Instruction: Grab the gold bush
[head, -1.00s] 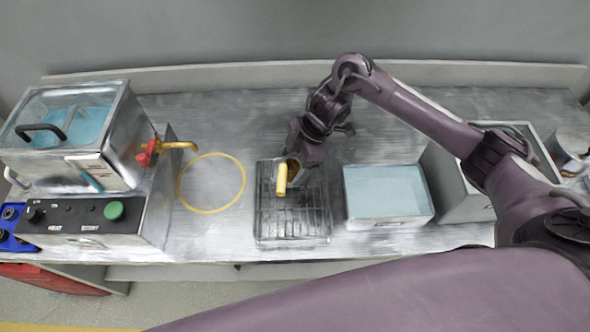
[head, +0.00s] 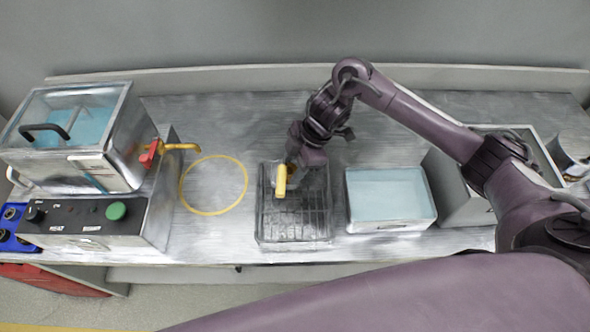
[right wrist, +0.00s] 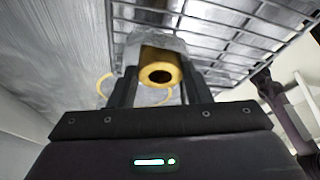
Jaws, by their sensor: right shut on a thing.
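The gold bush (head: 281,181) is a small gold-yellow hollow cylinder over the wire basket (head: 262,222) in the middle of the bench. My right gripper (head: 290,172) comes down from above and is shut on it. In the right wrist view the bush (right wrist: 160,74) sits between the two dark fingers, its round hole facing the camera. The basket's wire grid (right wrist: 235,38) shows behind it. I cannot tell whether the bush touches the basket. My left gripper is not in view.
Left of the basket, a yellow ring (head: 246,190) is marked on the bench. Further left stand a tank with a lid (head: 100,165), a red-handled yellow tap (head: 180,146) and a control box (head: 85,219). A tray of pale blue liquid (head: 390,195) stands close right of the basket.

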